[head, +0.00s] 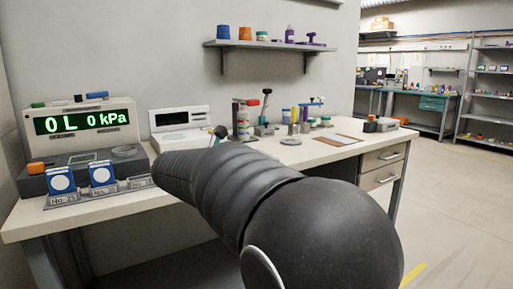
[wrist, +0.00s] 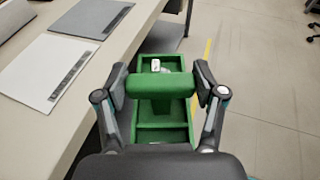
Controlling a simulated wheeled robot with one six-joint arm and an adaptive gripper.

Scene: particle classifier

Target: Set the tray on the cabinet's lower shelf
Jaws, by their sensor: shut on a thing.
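In the wrist view, my gripper (wrist: 161,88) is shut on the handle of a green tray (wrist: 163,135), with one finger at each end of the thick green bar. The tray has open compartments, and a small white item with a dark mark (wrist: 156,66) sits in its far part. The tray is held beside the workbench's edge, over the floor. In the head view, my dark arm fills the lower middle and hides my gripper and the tray. I cannot make out the cabinet or its lower shelf in either view.
A workbench (head: 75,222) carries a pressure display unit (head: 82,122), a white device (head: 181,128) and several bottles and tools. Drawers (head: 383,168) are under its right end. In the wrist view, flat sheets (wrist: 58,70) lie on the bench. Open floor (head: 452,200) lies to the right.

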